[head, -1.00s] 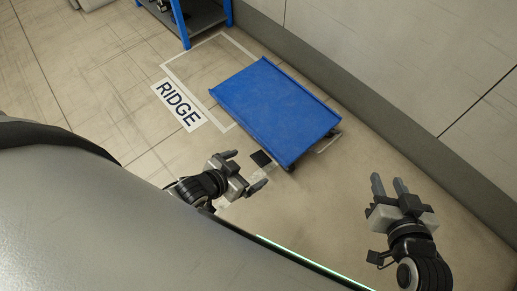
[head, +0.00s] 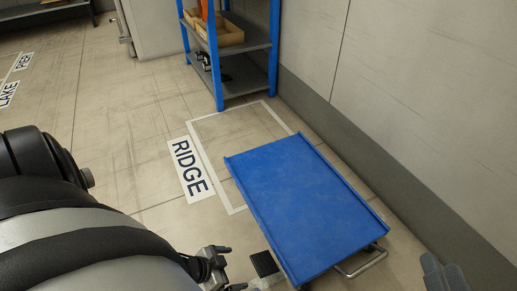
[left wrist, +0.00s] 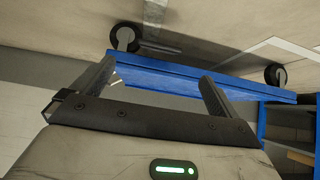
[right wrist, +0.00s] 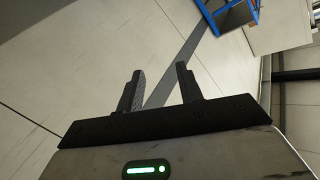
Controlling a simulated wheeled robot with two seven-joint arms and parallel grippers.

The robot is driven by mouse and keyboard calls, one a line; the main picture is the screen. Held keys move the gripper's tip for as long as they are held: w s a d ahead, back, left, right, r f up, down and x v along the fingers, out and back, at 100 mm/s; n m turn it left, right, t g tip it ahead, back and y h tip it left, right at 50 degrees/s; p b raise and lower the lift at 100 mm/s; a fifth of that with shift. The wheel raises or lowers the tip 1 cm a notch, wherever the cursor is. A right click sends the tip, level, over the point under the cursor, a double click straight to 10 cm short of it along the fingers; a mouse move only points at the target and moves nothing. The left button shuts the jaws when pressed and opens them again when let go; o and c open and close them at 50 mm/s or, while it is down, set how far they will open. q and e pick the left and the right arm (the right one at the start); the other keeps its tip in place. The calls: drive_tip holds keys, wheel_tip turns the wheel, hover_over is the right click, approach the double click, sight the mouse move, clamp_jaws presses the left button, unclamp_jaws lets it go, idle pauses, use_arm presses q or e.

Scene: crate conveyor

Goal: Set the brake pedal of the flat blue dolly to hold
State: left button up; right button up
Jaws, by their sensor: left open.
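The flat blue dolly (head: 305,205) stands on the floor, partly over a white taped outline. A black pedal pad (head: 264,264) sticks out at its near left end; whether it is up or down I cannot tell. My left gripper (head: 229,269) is just left of the pedal, open and empty, apart from it in the picture. In the left wrist view the dolly's blue side (left wrist: 190,75) and its casters show beyond the spread fingers; the pedal is not clear there. My right gripper (right wrist: 160,88) is open and empty, off the dolly's near right corner, only partly in the head view.
A metal loop (head: 362,262) sits at the dolly's near end. A floor label reading RIDGE (head: 190,168) lies left of the outline. A blue-posted shelf (head: 240,50) with boxes stands beyond. A wall (head: 430,120) runs along the right. Floor on the left is clear.

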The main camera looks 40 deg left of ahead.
sight(256, 266)
use_arm(q)
drive_tip(key=b+x, duration=0.3)
drive_tip(key=x, duration=0.3)
drive_tip(key=shift+s+f, duration=0.1)
drive_tip(key=shift+f, duration=0.1)
drive_tip(key=b+x, duration=0.3)
drive_tip(key=x, duration=0.1)
drive_tip(key=shift+w+d+f, duration=0.1)
drive_tip(key=shift+w+f, duration=0.1)
drive_tip(key=shift+w, duration=0.1)
drive_tip(key=shift+w+d+f, duration=0.15)
drive_tip(key=shift+w+f, duration=0.05)
drive_tip(key=shift+w, duration=0.15)
use_arm(e)
wheel_tip(256, 266, up, 11)
drive_tip(key=n+t+y, duration=0.4)
drive_tip(key=n+y, duration=0.3)
drive_tip(key=n, duration=0.4)
drive_tip(key=shift+w+d+t+y, duration=0.25)
drive_tip(key=shift+w+t+y, duration=0.05)
drive_tip(key=shift+y, duration=0.1)
use_arm(q)
drive_tip(key=c, duration=1.4)
drive_tip(key=shift+s+f+t, duration=0.15)
drive_tip(key=shift+f+t, duration=0.25)
drive_tip(key=shift+t, duration=0.2)
